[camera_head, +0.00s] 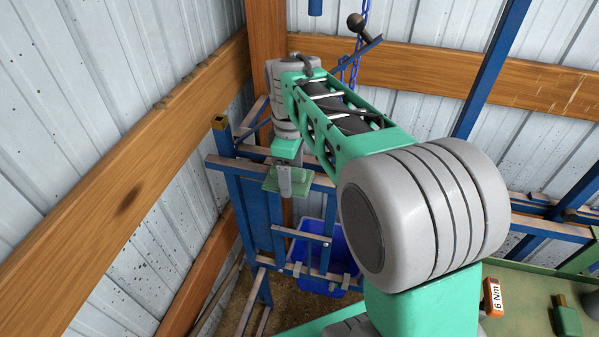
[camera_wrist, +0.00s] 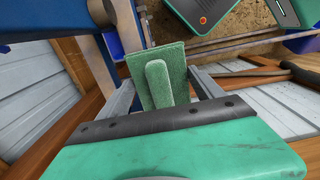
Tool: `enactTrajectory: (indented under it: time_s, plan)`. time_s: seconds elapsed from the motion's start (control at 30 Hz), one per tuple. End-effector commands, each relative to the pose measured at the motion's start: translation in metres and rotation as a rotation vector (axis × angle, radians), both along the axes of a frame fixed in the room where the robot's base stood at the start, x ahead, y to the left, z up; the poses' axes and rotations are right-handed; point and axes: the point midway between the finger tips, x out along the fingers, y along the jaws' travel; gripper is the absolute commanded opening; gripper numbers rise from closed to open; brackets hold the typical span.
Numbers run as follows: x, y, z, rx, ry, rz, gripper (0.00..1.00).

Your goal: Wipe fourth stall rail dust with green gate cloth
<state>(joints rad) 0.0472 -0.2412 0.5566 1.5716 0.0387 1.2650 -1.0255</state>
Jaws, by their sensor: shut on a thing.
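My gripper (camera_head: 286,180) points down over the blue stall frame and is shut on the green gate cloth (camera_head: 271,181). In the wrist view, the cloth (camera_wrist: 172,61) is a flat green pad with a raised rounded grip between my two grey fingers. The blue stall frame (camera_head: 236,190) stands in the corner, with several rails topped in dusty brown. The cloth is beside or over an upper rail (camera_head: 320,184); I cannot tell whether it touches. Which rail is the fourth is not clear. My arm hides part of the frame.
A blue bin (camera_head: 338,255) sits below the frame. A wooden wall beam (camera_head: 120,195) runs close on the left, and a wooden post (camera_head: 266,40) stands behind. A blue chain (camera_head: 357,45) hangs at the back. A green surface (camera_head: 525,300) with small items lies at lower right.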

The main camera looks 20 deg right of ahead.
Motion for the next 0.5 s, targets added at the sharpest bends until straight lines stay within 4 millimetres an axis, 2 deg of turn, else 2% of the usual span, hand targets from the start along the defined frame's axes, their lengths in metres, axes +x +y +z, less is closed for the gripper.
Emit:
enactTrajectory:
  time_s: [0.2, 0.5]
  plan:
    - [0.013, 0.017, 0.0, 0.0, -0.001, 0.003, 0.04]
    - [0.014, 0.019, 0.0, 0.0, -0.002, 0.001, 0.04]
